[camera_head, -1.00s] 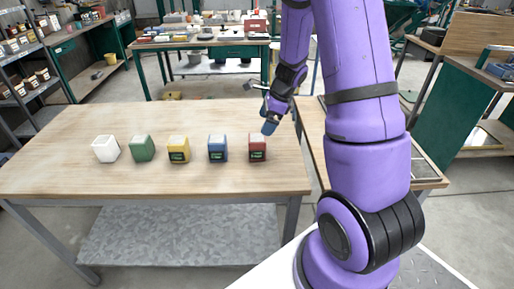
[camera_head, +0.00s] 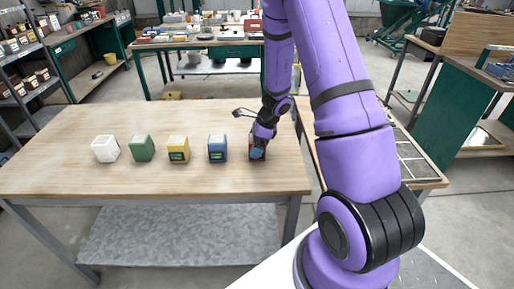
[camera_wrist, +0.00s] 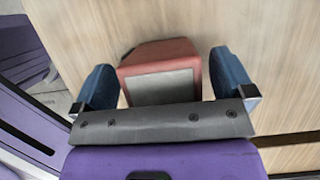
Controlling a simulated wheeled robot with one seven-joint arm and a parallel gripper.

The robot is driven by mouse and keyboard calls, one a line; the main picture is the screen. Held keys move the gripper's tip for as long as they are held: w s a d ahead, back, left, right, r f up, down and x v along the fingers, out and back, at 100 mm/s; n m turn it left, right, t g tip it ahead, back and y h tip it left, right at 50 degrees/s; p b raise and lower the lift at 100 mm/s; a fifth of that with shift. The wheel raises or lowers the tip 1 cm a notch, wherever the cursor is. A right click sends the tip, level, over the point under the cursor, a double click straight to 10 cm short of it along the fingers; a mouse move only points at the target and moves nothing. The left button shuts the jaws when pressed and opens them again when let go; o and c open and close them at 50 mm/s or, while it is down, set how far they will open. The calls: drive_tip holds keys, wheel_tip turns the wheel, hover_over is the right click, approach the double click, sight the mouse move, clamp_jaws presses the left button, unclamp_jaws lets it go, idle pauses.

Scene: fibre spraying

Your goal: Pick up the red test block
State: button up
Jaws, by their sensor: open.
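The red test block (camera_wrist: 157,53) stands on the wooden table between the two blue fingers of my gripper (camera_wrist: 165,80) in the wrist view. The fingers are open, with a gap on each side of the block. In the head view my gripper (camera_head: 258,150) is down at the block's place at the right end of the row. It hides most of the red test block (camera_head: 255,159).
Blue (camera_head: 217,148), yellow (camera_head: 178,149), green (camera_head: 142,148) and white (camera_head: 105,149) blocks stand in a row to the left on the wooden table (camera_head: 120,183). The blue one is nearest my gripper. The table is clear in front of and behind the row.

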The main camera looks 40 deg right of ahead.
drive_tip(key=shift+c, duration=0.5)
drive_tip(key=c, duration=1.2)
drive_tip(key=shift+c, duration=0.2)
